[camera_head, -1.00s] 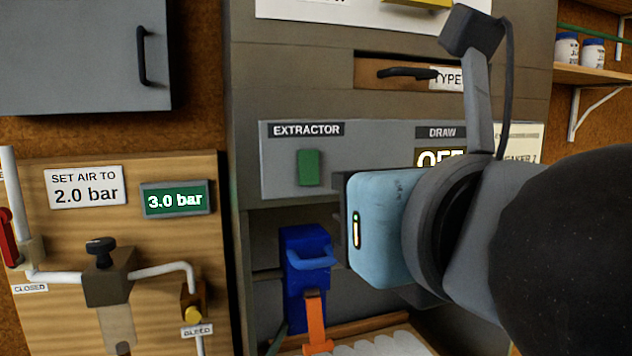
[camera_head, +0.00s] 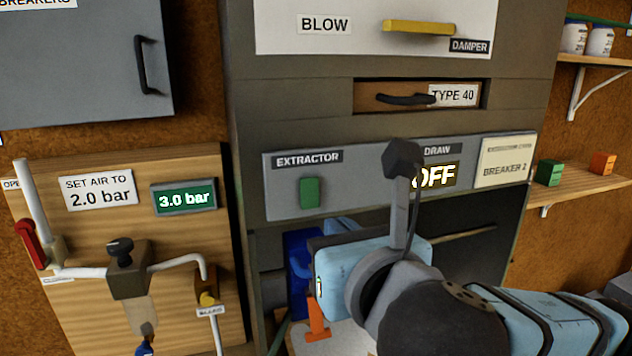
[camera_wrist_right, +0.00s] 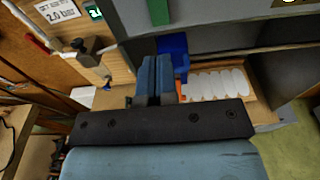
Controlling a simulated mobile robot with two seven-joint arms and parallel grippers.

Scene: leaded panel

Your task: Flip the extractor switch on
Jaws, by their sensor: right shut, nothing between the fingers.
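The green extractor switch (camera_head: 310,192) sits on the grey panel (camera_head: 285,207) under the EXTRACTOR label. The DRAW display (camera_head: 437,177) on the same panel reads OFF. In the wrist view the lower part of the green switch (camera_wrist_right: 158,12) shows at the top edge. My right gripper (camera_wrist_right: 156,78) is shut and empty, with its two fingers together. In the head view its blue body is below the panel, lower and to the right of the switch, and apart from it; its fingers are hard to make out there. My left gripper is not in view.
A blue object (camera_head: 298,262) and an orange one (camera_head: 316,318) stand in the recess below the panel. At left is a wooden board (camera_head: 90,315) with valves and a 3.0 bar display (camera_head: 184,198). A yellow damper handle (camera_head: 418,27) is above.

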